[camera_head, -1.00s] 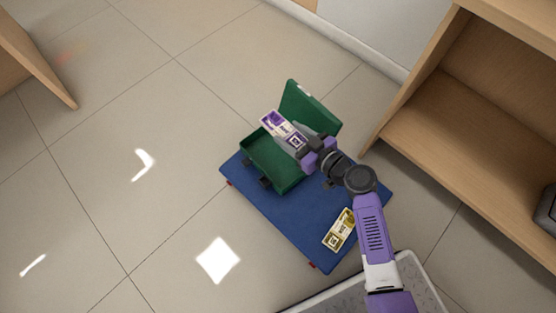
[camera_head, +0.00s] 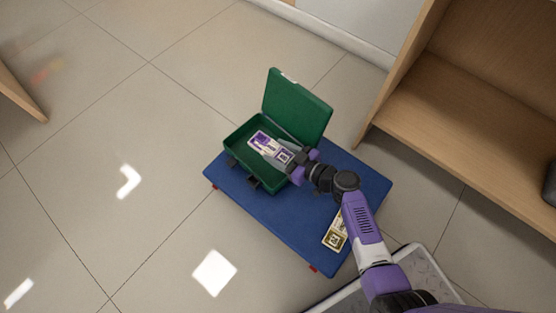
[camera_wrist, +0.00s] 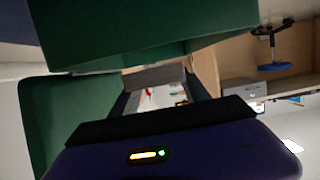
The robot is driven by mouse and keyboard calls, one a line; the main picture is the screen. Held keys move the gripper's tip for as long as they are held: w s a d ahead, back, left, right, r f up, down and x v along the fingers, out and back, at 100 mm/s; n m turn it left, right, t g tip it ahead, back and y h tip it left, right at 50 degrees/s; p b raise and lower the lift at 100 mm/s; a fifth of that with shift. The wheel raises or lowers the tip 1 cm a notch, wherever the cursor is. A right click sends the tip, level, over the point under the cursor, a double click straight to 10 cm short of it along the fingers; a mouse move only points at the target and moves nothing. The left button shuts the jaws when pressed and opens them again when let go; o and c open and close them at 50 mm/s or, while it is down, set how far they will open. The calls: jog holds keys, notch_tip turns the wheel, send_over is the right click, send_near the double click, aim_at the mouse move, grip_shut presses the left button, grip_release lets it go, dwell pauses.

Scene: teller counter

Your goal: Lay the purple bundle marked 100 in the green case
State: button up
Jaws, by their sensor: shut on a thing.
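The purple bundle (camera_head: 264,142), a pale banknote bundle with purple print, shows in the head view over the open green case (camera_head: 234,150). My gripper (camera_head: 283,155) is shut on its near end. The bundle lies within the case's outline, between its side walls; I cannot tell whether it touches the floor of the case. The case's lid (camera_head: 297,105) stands open at the upper right. In the wrist view, green case surfaces (camera_wrist: 110,30) fill the top and left, close to my gripper. The number on the bundle is too small to read.
A wooden shelf unit (camera_head: 450,115) stands at the right.

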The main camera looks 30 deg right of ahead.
notch_tip(320, 180, down, 4)
jog(key=shift+f+b, duration=0.25)
jog(key=shift+b, duration=1)
jog(key=shift+r, duration=0.1)
jog(key=shift+f, duration=0.35)
